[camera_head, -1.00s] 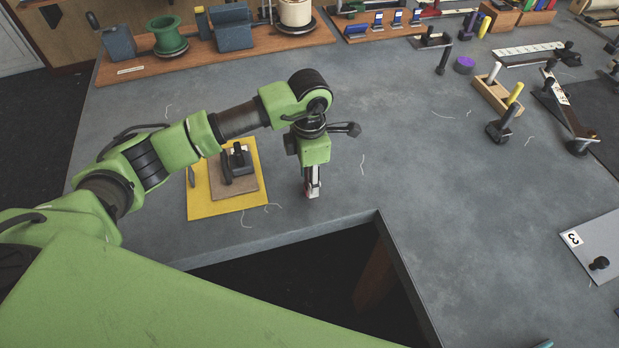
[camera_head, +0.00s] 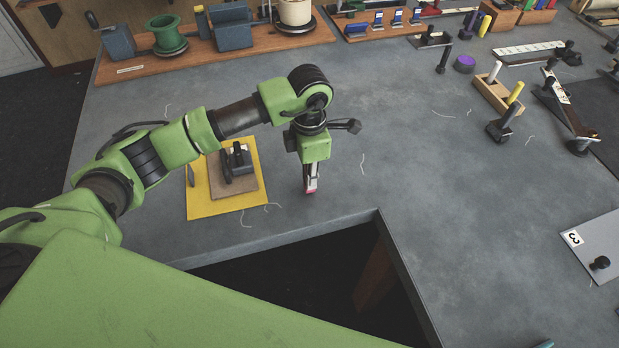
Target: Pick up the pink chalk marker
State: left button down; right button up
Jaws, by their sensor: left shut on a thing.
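My left gripper (camera_head: 310,183) points down over the grey tabletop, right of the yellow mat and near the inner edge of the table. It is shut on the pink chalk marker (camera_head: 310,190), of which only a small pink part shows at the fingertips. The rest of the marker is hidden by the fingers. I cannot tell whether the marker still touches the table. My right gripper is not in view.
A yellow mat (camera_head: 200,205) with a brown board and a dark grey fixture lies left of the gripper. The cut-out in the table (camera_head: 380,222) is in front. A wooden holder (camera_head: 490,95) with a white and a yellow marker stands at the right. The middle is mostly clear.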

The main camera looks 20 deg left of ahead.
pick_arm(q)
jog(key=s+r+b, duration=0.5)
jog(key=s+r, duration=0.6)
jog(key=s, duration=0.3)
jog(key=shift+a+r, duration=0.25)
jog(key=shift+r, duration=0.15)
